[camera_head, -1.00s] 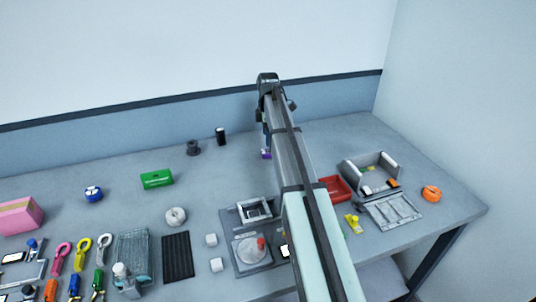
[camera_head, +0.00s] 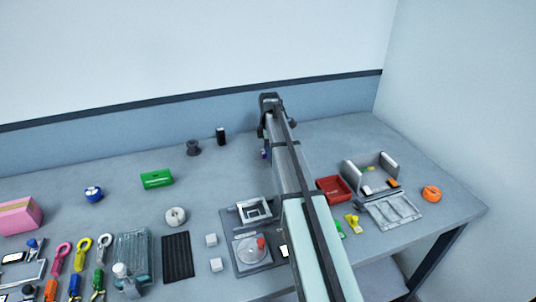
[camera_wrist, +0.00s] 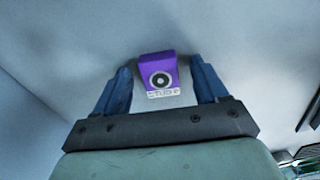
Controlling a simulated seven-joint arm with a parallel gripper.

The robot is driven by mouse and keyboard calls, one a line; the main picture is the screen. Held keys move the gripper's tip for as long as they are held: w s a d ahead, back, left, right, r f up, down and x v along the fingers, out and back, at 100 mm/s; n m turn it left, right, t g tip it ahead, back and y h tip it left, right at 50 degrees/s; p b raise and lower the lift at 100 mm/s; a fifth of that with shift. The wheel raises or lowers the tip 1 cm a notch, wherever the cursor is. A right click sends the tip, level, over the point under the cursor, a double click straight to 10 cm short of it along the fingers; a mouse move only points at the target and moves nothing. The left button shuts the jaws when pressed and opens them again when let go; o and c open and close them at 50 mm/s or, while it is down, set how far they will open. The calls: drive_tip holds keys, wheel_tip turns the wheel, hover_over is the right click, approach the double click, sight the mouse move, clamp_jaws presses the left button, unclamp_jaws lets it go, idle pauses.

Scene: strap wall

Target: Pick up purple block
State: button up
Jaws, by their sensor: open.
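The purple block (camera_wrist: 158,72) shows in the wrist view, with a round dark-and-white mark and a white label strip with lettering. It lies on the grey table between the two blue fingers of my gripper (camera_wrist: 160,84). The fingers are open, with a visible gap on either side of the block. In the head view only a small purple patch of the block (camera_head: 264,155) shows beside my arm, near the back of the table. My arm hides most of that spot, and the fingertips are hard to make out there.
A black cylinder (camera_head: 221,136) and a dark spool (camera_head: 193,148) stand left of my gripper. A green block (camera_head: 157,179) lies further left. A red tray (camera_head: 333,189) and a grey open holder (camera_head: 371,176) are to the right. The table around the purple block looks clear.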

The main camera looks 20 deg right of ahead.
drive_tip(key=shift+c, duration=0.2)
clamp_jaws()
idle(0.4)
drive_tip(key=shift+r, duration=0.1)
